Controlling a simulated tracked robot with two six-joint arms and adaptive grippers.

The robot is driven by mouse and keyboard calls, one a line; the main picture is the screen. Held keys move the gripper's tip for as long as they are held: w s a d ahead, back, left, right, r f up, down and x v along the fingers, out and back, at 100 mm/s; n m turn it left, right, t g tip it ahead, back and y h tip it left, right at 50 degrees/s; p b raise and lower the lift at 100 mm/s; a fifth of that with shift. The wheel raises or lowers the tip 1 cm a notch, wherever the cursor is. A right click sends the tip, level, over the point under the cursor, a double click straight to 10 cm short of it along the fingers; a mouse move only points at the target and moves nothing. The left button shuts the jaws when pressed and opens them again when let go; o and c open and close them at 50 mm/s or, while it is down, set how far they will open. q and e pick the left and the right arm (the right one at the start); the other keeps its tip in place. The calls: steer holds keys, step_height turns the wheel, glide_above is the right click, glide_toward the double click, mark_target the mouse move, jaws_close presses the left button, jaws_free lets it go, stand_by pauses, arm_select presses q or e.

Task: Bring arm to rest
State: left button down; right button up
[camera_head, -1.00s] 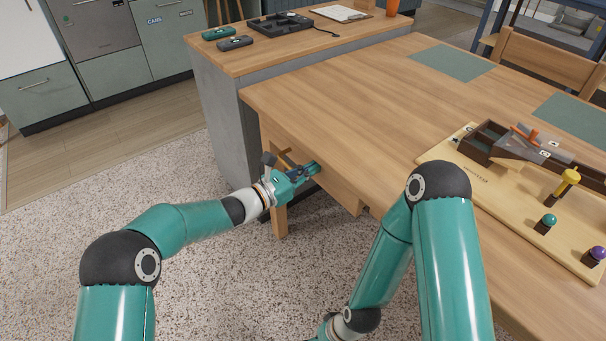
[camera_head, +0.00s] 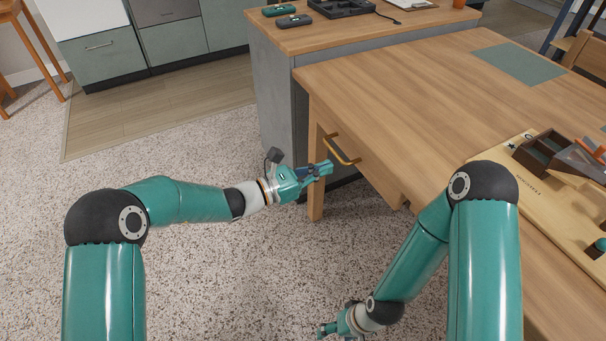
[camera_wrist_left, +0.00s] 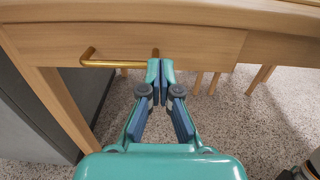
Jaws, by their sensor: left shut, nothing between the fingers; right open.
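My left gripper (camera_head: 322,170) is shut and empty, just left of the wooden table's drawer. In the left wrist view its fingertips (camera_wrist_left: 160,68) meet, with the drawer's brass handle (camera_wrist_left: 110,62) beyond and to the left. In the head view the brass handle (camera_head: 342,150) is bare and just right of the fingertips, and the drawer looks closed. My right gripper (camera_head: 326,330) is low at the bottom edge of the head view, partly cut off, over the speckled floor.
The wooden table (camera_head: 400,90) fills the right side, with a board (camera_head: 500,200) carrying a dark box (camera_head: 545,150). A grey counter (camera_head: 275,100) stands behind the table's left leg (camera_head: 316,200). The carpet (camera_head: 200,150) left of the table is clear.

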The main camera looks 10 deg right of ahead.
arm_select(q)
steer(key=s+a+f+n, duration=0.1)
steer(key=a+f, duration=0.2)
steer(key=a, duration=0.5)
steer(key=s+a+f+m+g+y, duration=0.3)
steer(key=s+a+f+g, duration=0.1)
steer(key=s+f, duration=0.6)
steer(key=s+a+f+m+g+y, duration=0.35)
steer(key=s+f, duration=0.45)
steer(key=s, duration=0.4)
steer(key=s+a+f+m+y, duration=0.7)
steer(key=s+a+m, duration=0.3)
steer(key=m, duration=0.1)
steer(key=w+r+m+t+p, duration=0.1)
steer(key=w+r+p, duration=0.1)
steer(key=r+p, duration=0.9)
steer(key=w+r+m+t+p, duration=0.1)
steer(key=w+r+m+p, duration=0.1)
steer(key=r+p, duration=1)
steer(key=shift+w+d, duration=0.2)
steer(key=shift+w, duration=0.05)
